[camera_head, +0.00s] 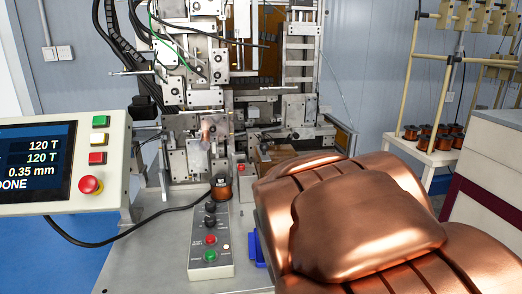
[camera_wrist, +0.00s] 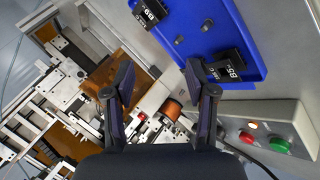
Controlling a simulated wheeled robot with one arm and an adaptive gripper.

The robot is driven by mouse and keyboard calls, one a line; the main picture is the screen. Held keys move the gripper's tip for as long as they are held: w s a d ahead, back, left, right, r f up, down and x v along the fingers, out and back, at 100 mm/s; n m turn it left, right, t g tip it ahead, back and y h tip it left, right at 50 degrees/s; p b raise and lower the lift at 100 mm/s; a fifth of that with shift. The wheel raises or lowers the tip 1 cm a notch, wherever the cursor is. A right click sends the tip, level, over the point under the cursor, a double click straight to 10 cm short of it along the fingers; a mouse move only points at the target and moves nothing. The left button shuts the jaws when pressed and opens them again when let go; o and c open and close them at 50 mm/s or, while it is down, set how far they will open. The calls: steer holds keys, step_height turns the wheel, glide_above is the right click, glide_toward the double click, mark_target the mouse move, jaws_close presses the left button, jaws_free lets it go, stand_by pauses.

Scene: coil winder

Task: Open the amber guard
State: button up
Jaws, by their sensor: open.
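Amber see-through panels show on the coil winder. In the wrist view one amber panel (camera_wrist: 104,82) lies just left of my gripper, partly behind its left finger; I cannot tell whether they touch. In the head view an amber panel (camera_head: 270,42) stands upright at the back of the winder (camera_head: 195,75), and another amber edge (camera_head: 345,138) shows at its right. I cannot tell which panel is the guard, or whether it is open. My gripper (camera_wrist: 162,84) is open with nothing between its fingers. It is hidden in the head view.
A blue tray (camera_wrist: 250,85) with black labelled parts (camera_wrist: 227,67) is beyond the right finger. A button box (camera_head: 210,245) and copper spool (camera_head: 221,188) stand before the winder. A control screen (camera_head: 45,160) is at left. A copper-coloured body fills the right foreground.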

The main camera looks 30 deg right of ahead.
mark_target(267, 148)
steer(key=w+d+r+n+t+h+b, duration=0.2)
steer(key=w+d+r+n+t+h, duration=0.2)
steer(key=w+d+r+n+t, duration=0.55)
steer(key=w+n+t+y, duration=0.1)
steer(key=w+n+y, duration=0.2)
steer(key=n, duration=0.3)
steer(key=w+n+y+b, duration=0.1)
steer(key=w+n+y, duration=0.2)
steer(key=n, duration=0.4)
steer(key=w+n+t+y+b, duration=0.1)
steer(key=w+n+y, duration=0.3)
steer(key=n, duration=0.3)
steer(key=shift+a+f+t+y, duration=0.35)
steer(key=shift+a+f+y, duration=0.05)
steer(key=shift+y, duration=0.2)
steer(key=shift+w+a+p, duration=0.2)
steer(key=shift+w+p, duration=0.35)
steer(key=shift+w, duration=3.15)
steer(key=shift+c, duration=0.2)
jaws_close()
